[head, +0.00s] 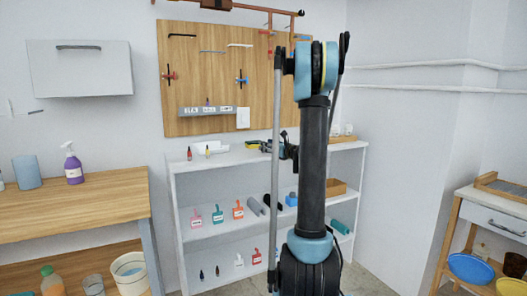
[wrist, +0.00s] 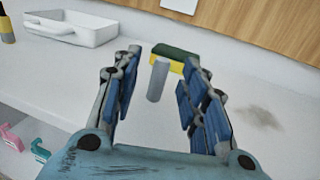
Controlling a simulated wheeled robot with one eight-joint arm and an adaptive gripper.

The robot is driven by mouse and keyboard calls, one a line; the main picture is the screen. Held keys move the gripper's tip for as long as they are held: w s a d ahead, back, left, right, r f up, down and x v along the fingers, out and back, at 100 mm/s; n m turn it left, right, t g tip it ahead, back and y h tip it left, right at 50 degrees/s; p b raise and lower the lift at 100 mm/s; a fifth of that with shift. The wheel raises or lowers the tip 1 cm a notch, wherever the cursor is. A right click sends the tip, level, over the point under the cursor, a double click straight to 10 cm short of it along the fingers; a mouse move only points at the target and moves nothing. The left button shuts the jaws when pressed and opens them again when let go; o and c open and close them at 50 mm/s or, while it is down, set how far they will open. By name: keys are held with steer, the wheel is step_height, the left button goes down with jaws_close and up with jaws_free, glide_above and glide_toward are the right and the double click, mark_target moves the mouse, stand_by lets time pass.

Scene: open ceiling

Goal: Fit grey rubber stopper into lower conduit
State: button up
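A grey cylinder (wrist: 158,80), which looks like the grey rubber stopper, stands slightly tilted in the wrist view on the white shelf top. My gripper (wrist: 157,85) is open, with its blue-padded fingers on either side of the cylinder and a visible gap to each. In the head view my gripper (head: 284,148) is small and partly hidden by my arm, over the shelf unit's top. Two pale conduits run along the right wall in the head view; the lower conduit (head: 410,91) is partly hidden at its left by my arm, and I cannot see an open end.
A green and yellow sponge (wrist: 173,60) lies just behind the cylinder. A white tray (wrist: 75,30) is to the left, and a dark stain (wrist: 258,117) marks the surface at right. The white shelf unit (head: 215,163) stands below a wooden tool board (head: 200,60). Pink and green items sit lower left.

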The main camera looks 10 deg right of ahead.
steer(key=x, duration=0.4)
steer(key=shift+w+f, duration=0.1)
steer(key=shift+w, duration=0.05)
steer(key=shift+d, duration=0.1)
steer(key=c, duration=0.9)
steer(key=shift+c, duration=0.2)
